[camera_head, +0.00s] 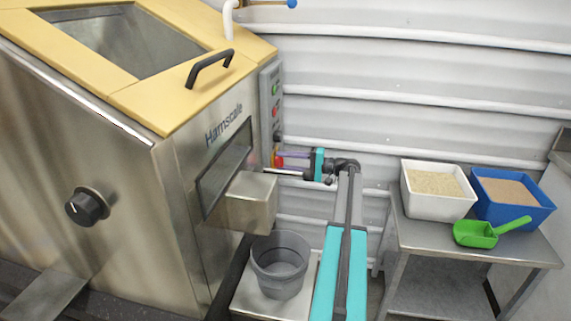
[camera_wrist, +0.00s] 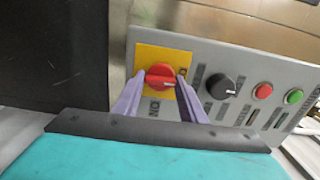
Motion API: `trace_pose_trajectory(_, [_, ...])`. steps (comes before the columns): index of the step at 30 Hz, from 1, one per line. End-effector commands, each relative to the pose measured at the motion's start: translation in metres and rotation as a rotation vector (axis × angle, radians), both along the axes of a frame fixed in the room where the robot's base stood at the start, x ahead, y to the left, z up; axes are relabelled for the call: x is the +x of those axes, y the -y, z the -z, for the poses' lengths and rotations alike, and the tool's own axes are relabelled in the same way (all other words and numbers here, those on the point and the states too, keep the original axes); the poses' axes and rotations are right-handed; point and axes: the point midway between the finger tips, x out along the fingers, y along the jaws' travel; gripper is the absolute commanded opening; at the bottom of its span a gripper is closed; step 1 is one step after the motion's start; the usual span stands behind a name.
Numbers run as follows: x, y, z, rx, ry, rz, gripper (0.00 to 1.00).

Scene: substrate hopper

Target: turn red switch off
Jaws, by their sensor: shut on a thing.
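The red switch (camera_wrist: 160,76) is a round red rotary knob on a yellow square plate, at the left end of a grey control panel (camera_wrist: 222,62) in the wrist view. A pale bar crosses the knob, lying nearly level in the picture. My gripper (camera_wrist: 158,92) has its two purple fingers on either side of the knob and is shut on it. In the head view my gripper (camera_head: 277,162) reaches the lower part of the panel (camera_head: 270,95) on the side of the steel hopper.
Beside the red switch are a black knob (camera_wrist: 226,86), a red button (camera_wrist: 262,91) and a green button (camera_wrist: 293,97). A grey bucket (camera_head: 281,265) stands below the hopper's spout (camera_head: 250,200). A table (camera_head: 440,244) at right holds a white tub (camera_head: 437,205), a blue tub (camera_head: 512,213) and a green scoop (camera_head: 476,235).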

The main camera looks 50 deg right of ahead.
Motion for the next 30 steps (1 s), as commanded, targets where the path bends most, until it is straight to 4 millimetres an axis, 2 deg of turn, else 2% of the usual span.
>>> trace_pose_trajectory(8, [0.000,0.001,-0.001,-0.003,0.003,0.003,0.15])
trace_pose_trajectory(9, [0.000,0.001,-0.001,-0.003,0.003,0.003,0.39])
trace_pose_trajectory(12, [0.000,0.001,-0.001,-0.002,0.002,0.003,0.56])
trace_pose_trajectory(23, [-0.001,0.001,0.000,-0.001,0.001,0.001,0.57])
trace_pose_trajectory(30, [-0.013,0.009,0.000,-0.001,0.001,0.002,0.57])
